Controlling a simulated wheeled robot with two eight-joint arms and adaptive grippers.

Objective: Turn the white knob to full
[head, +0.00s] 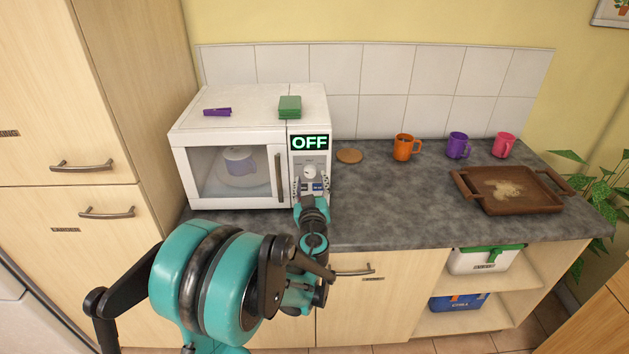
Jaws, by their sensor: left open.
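The white knob (310,169) is on the control panel at the right of a white microwave (228,137). The display (310,143) above the knob reads OFF. My left gripper (311,186) is open in front of the panel, just below the knob, its fingers pointing at the microwave. I cannot tell whether the fingers touch the knob. The microwave door is shut, and a purple mug (239,160) shows dimly behind its glass. My right gripper is not in view.
A purple clip (217,112) and a green block (290,106) lie on the microwave. A round coaster (349,156), an orange mug (404,147), a purple mug (457,145), a pink mug (503,145) and a brown tray (540,199) are on the counter. The counter's middle is clear.

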